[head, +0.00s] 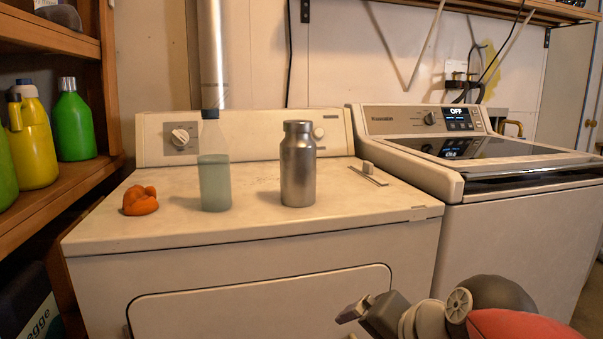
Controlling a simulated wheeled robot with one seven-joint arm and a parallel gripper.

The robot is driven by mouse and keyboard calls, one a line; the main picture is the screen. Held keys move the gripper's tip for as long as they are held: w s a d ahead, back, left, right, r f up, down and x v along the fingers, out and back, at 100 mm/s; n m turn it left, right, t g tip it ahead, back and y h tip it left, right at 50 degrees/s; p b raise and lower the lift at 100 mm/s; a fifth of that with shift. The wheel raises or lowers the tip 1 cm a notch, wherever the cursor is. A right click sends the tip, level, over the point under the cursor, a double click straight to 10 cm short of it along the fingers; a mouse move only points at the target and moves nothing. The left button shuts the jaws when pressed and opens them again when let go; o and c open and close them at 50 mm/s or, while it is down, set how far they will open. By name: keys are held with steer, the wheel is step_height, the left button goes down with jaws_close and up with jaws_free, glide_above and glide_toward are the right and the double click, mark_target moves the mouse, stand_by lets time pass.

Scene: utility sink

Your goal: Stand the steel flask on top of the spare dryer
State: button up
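The steel flask (298,165) stands upright on the flat top of an old cream dryer (250,240), right of its middle. It is brushed metal with a narrower neck and cap. No other dryer shows, and no label tells whether this one is the spare dryer. My gripper (352,311) is low at the right, in front of the dryer and clear of the flask. It is seen side-on, so I cannot tell whether its fingers are open or shut.
A clear bottle (214,180) with pale liquid stands left of the flask, and an orange lump (140,200) lies farther left. A washer (500,200) with an OFF display stands at right. A wooden shelf (60,190) holds bottles at left. The dryer top's front is clear.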

mark_target(309, 156)
steer(key=w+a+r+m+t+y+b, duration=0.1)
steer(key=w+a+r+m+t+y, duration=0.1)
steer(key=w+r+m, duration=0.5)
steer(key=w+a+r+m+t+y+b, duration=0.1)
steer(key=w+a+r+m+t+y, duration=0.1)
steer(key=w+r+m, duration=0.5)
steer(key=w+a+r+m+t+y, duration=0.2)
steer(key=w+a+r+m+y, duration=0.1)
steer(key=w+r+m, duration=0.4)
steer(key=shift+w+a+r+t+b, duration=0.25)
steer(key=shift+r+t+b, duration=0.05)
steer(key=shift+r+b, duration=0.1)
steer(key=shift+w+a, duration=0.25)
steer(key=shift+w, duration=0.05)
steer(key=p+x, duration=0.1)
steer(key=x, duration=0.5)
steer(key=shift+w+a, duration=0.25)
steer(key=shift+w, duration=0.1)
steer(key=c, duration=1.3)
steer(key=shift+c, duration=1.1)
steer(key=shift+r, duration=0.15)
